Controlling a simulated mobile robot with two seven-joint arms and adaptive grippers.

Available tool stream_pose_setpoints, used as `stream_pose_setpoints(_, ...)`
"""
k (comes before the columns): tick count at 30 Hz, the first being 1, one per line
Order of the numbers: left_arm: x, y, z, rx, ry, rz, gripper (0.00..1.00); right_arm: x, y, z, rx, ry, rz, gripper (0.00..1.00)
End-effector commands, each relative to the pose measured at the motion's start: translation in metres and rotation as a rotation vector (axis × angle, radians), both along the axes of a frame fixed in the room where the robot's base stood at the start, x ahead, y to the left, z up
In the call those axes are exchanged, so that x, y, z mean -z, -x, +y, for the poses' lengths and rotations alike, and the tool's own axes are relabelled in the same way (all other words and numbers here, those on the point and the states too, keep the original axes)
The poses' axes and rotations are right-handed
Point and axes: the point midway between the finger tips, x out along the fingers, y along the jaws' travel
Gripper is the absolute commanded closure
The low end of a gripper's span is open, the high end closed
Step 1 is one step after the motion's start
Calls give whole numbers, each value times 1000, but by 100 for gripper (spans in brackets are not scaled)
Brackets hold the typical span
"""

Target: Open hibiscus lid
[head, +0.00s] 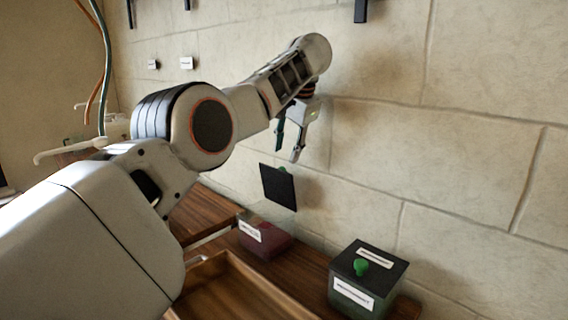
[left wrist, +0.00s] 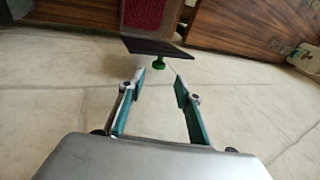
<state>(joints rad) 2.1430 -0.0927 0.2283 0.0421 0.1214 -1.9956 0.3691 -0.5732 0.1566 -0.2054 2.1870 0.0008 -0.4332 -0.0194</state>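A clear box with dark red contents (head: 265,238) stands on the wooden counter; its label is too small to read. Its dark square lid (head: 277,186) is raised and stands steeply tilted above the box, with a green knob (head: 283,169) on its wall side. In the left wrist view the lid (left wrist: 157,47) shows nearly edge-on beside the red contents (left wrist: 143,14), with the knob (left wrist: 159,62) towards me. My left gripper (head: 288,152) is open and empty, above the lid near the wall. Its fingers (left wrist: 160,82) are apart from the knob. My right gripper is not seen.
A second box with green contents (head: 352,296) stands to the right, its dark lid (head: 368,262) shut. A wooden tray (head: 228,263) lies in front of the boxes. The stone wall (head: 440,140) is close behind my left gripper. Hoses (head: 103,60) hang at the left.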

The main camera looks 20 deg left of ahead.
Motion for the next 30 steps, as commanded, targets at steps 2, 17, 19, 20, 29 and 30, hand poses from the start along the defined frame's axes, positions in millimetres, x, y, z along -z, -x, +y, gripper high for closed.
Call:
stream_pose_setpoints(2, -14, 4, -5, 1, 0, -3, 66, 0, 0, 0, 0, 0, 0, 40)
stream_pose_setpoints(17, -34, 12, -11, -1, 0, -2, 66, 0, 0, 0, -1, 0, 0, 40)
stream_pose_setpoints(19, -34, 12, -11, -1, 0, -2, 66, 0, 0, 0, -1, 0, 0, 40)
stream_pose_setpoints(20, -34, 12, -11, -1, 0, -2, 66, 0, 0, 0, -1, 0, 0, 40)
stream_pose_setpoints(29, -34, 12, -11, -1, 0, -2, 66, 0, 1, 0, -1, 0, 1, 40)
stream_pose_setpoints(30, -34, 12, -11, -1, 0, -2, 66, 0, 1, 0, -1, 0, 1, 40)
